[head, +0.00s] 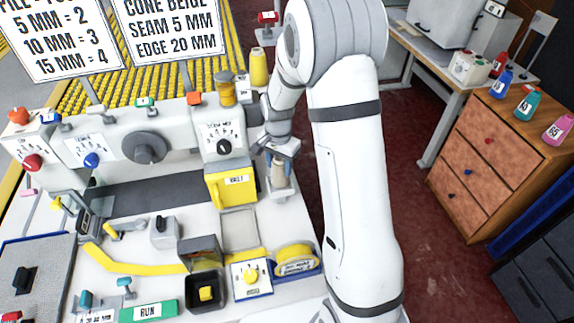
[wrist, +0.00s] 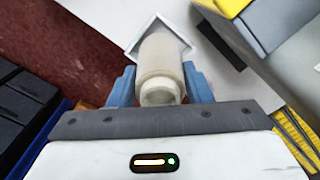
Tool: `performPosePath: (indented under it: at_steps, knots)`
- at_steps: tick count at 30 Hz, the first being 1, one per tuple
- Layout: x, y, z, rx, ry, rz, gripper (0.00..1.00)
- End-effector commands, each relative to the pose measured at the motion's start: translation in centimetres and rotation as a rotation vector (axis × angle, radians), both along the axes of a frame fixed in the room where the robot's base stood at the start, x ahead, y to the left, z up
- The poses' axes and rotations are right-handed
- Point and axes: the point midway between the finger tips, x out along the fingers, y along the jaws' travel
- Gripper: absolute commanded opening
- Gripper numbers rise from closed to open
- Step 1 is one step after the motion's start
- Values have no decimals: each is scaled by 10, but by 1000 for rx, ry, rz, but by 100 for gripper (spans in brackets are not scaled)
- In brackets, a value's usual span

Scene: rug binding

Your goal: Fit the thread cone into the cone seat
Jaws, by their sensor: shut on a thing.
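My gripper (wrist: 160,76) has its two blue fingers shut on a beige thread cone (wrist: 161,62), one on each side. In the head view my gripper (head: 283,149) is beside the right end of the white machine, with the cone (head: 279,172) below it, upright or nearly so. A white square-edged piece, likely the cone seat (wrist: 146,28), shows behind the far end of the cone in the wrist view. The cone covers its middle, so I cannot tell whether the cone is inside it or just above it.
A yellow bin (head: 231,187) stands close left of the cone. A yellow cone (head: 258,67) stands on a post behind. A sign (head: 168,27) reads cone beige, seam 5 mm, edge 20 mm. A wooden drawer unit (head: 497,150) stands at the right, across red floor.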

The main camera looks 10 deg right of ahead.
Motion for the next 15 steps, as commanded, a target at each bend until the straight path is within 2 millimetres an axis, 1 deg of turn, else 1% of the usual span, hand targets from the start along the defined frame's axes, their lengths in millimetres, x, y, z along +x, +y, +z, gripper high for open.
performPosePath:
  at_steps: [1,4,12,15]
  knots:
    - [-1,0,-7,0,4,0,17]
    - [-1,0,-17,-1,2,0,17]
    - [0,0,-18,0,0,0,17]
    - [0,0,-22,0,0,1,17]
